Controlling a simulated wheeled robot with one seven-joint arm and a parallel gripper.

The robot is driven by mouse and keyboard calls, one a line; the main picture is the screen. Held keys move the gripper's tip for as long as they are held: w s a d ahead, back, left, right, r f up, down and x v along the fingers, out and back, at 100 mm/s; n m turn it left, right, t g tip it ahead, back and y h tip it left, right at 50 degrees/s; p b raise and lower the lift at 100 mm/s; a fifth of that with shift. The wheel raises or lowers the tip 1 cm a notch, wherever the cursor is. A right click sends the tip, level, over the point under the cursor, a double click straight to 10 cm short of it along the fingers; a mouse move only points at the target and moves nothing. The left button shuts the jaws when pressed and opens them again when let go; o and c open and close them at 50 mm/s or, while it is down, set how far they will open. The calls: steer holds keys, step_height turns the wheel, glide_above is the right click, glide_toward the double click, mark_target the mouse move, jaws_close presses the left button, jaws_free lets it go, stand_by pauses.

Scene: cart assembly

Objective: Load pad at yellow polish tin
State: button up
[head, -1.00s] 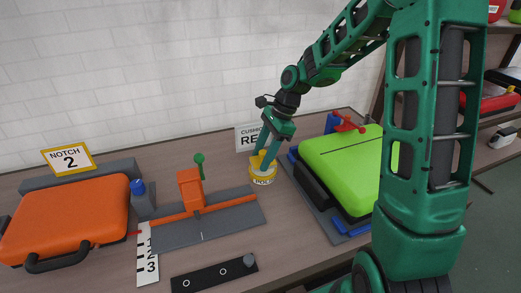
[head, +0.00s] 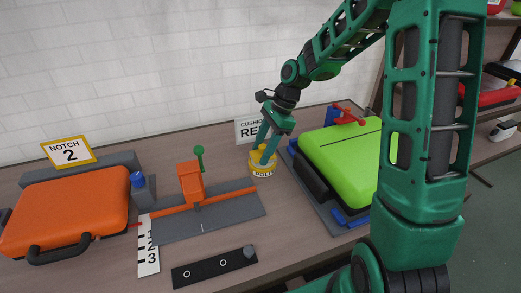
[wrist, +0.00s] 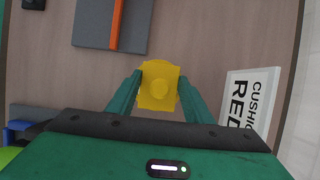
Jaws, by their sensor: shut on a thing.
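The yellow polish tin (head: 263,170), with a label that reads in part "POLI", stands upright on the bench in the middle of the head view. My gripper (head: 264,152) points down right over it and is shut on a small yellow pad (wrist: 158,85). The pad sits between the two green fingers in the wrist view, with a round knob in its middle. It appears to be at the top of the tin; whether it touches the polish is hidden. The pad covers most or all of the tin in the wrist view.
An orange case (head: 66,217) lies at left by a "NOTCH 2" sign (head: 68,152). A grey fixture with an orange block (head: 191,182) stands left of the tin. A green case (head: 345,160) lies at right. A "CUSHION" sign (head: 248,132) stands behind the tin.

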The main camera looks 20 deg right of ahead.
mark_target(262, 145)
steer(key=shift+f, duration=0.5)
stand_by(1.2)
steer(key=shift+r, duration=3.55)
